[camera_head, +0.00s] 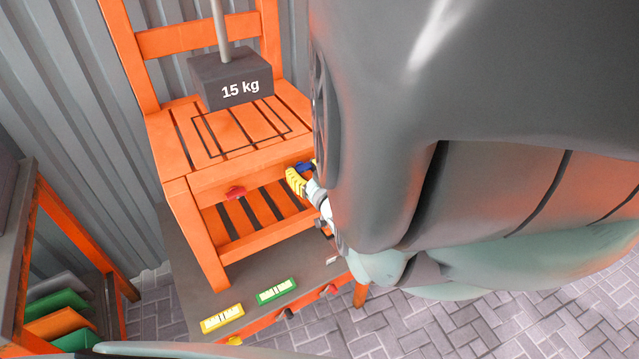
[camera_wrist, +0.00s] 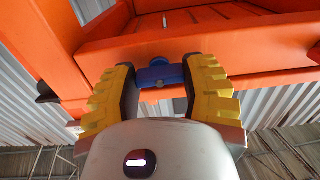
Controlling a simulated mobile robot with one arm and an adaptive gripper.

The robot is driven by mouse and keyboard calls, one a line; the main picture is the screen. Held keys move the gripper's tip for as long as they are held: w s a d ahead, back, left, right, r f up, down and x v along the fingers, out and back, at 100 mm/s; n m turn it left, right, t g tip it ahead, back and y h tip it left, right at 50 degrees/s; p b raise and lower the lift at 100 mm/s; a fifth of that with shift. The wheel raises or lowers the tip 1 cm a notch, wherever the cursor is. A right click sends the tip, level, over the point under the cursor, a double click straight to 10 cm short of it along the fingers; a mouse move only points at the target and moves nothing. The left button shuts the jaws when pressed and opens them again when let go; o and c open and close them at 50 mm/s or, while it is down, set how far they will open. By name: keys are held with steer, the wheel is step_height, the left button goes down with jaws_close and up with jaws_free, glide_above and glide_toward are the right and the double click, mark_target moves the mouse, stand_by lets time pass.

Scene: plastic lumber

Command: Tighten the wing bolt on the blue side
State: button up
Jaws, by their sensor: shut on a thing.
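The blue wing bolt (camera_head: 307,165) sits on the front rail of the orange chair (camera_head: 215,180), toward the right. In the wrist view the blue bolt (camera_wrist: 161,74) lies between my two yellow ribbed fingers. My gripper (camera_head: 297,179) is shut on it, with a finger on each side; it also shows in the wrist view (camera_wrist: 160,82). My arm hides the chair's right side in the head view. A red wing bolt (camera_head: 236,192) is on the same front rail, to the left.
A dark 15 kg weight (camera_head: 232,79) on a rod is over the slatted seat. The chair stands on a grey-topped platform (camera_head: 205,292) with a yellow block (camera_head: 222,318) and a green block (camera_head: 277,290). A shelf with coloured boards (camera_head: 60,322) is at lower left.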

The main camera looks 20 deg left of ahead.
steer(key=shift+d, duration=0.1)
steer(key=o, duration=1)
steer(key=shift+c, duration=0.2)
steer(key=shift+o, duration=1.3)
steer(key=shift+w, duration=0.1)
steer(key=v, duration=0.2)
steer(key=shift+s+d, duration=0.15)
steer(key=shift+s, duration=0.2)
steer(key=v, duration=0.4)
steer(key=shift+s+d, duration=0.25)
